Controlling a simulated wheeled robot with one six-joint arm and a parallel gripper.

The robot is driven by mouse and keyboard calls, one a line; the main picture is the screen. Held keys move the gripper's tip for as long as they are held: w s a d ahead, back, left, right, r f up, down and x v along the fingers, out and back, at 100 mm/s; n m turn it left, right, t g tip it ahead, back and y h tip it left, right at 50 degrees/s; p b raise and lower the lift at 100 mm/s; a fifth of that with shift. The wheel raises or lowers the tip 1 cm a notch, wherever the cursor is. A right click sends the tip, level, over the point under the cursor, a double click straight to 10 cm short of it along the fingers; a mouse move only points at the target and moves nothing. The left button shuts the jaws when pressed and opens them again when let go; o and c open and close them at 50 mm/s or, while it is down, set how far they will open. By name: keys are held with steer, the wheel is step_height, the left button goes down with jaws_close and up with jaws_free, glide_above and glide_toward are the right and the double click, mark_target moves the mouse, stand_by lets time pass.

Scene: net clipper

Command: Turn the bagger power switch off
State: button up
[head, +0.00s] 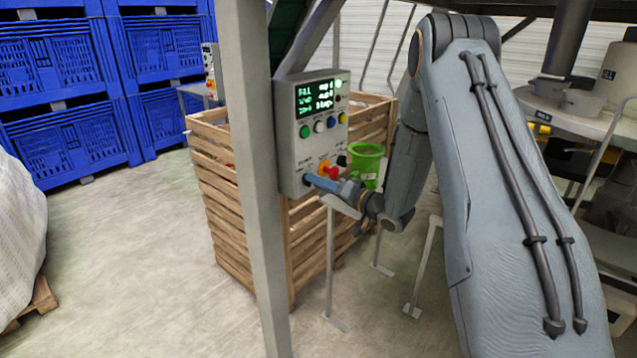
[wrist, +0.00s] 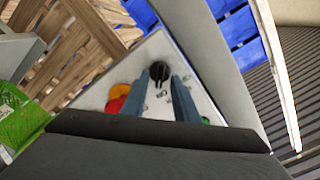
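The control panel (head: 316,125) is a grey box with a lit green display, fixed beside a grey post. Its lower part has an orange button (head: 324,166), a red button (head: 333,174) and a black knob at the right. My gripper (head: 307,180) reaches the panel's lower left corner and covers what is there. In the wrist view, the black power switch knob (wrist: 159,72) stands on the panel's pale face, with small lettering by it. My two blue-grey fingers are apart, their tips on either side of the knob's near end. I cannot tell whether they touch it.
A grey post (head: 252,180) stands just left of the panel. A slatted wooden crate (head: 235,220) is behind it, and a green bucket (head: 365,160) is to its right. Blue crates (head: 60,150) are stacked at the back left.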

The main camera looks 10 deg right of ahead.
jaws_close()
steer(key=shift+n, duration=0.3)
steer(key=n+b, duration=0.4)
steer(key=n, duration=0.1)
steer(key=n+b, duration=0.5)
steer(key=n, duration=0.1)
steer(key=n+b, duration=0.4)
steer(key=n, duration=0.2)
steer(key=shift+s+a, duration=0.25)
steer(key=shift+a, duration=0.1)
steer(key=shift+n+b, duration=0.3)
